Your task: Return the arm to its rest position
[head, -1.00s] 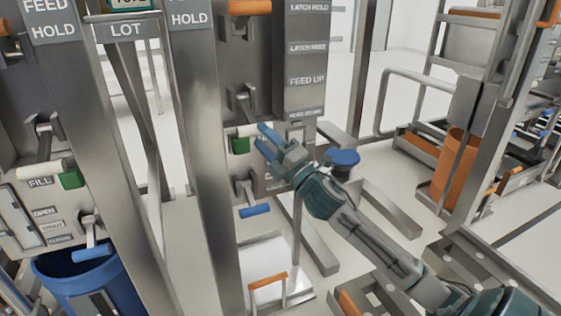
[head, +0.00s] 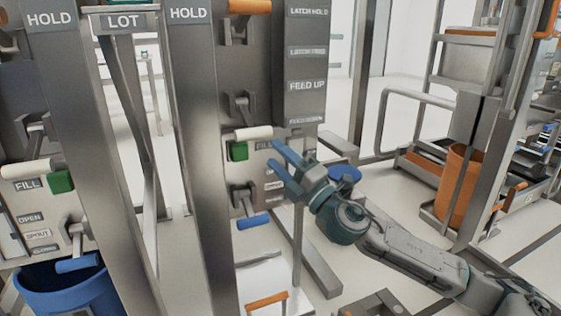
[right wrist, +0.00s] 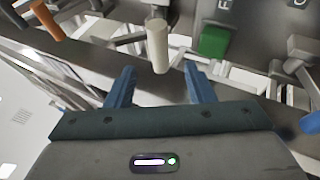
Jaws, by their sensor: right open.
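My right gripper (head: 282,160) is open and empty in the head view, with its two blue fingers pointing up and left toward the control panel. It is apart from the white-handled lever (head: 253,133) and the green block (head: 238,151) on that panel. In the right wrist view my right gripper (right wrist: 155,88) has its fingers spread, with a white cylindrical handle (right wrist: 157,45) beyond the gap and a green block (right wrist: 215,40) to the right. My right arm comes in from the lower right. My left gripper does not show.
A blue-handled lever (head: 252,221) hangs below the green block. A blue bin (head: 62,290) stands at the lower left. An orange cylinder (head: 460,185) stands in the rack at the right. Grey posts (head: 205,160) rise beside the panel. Light floor shows between the frames.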

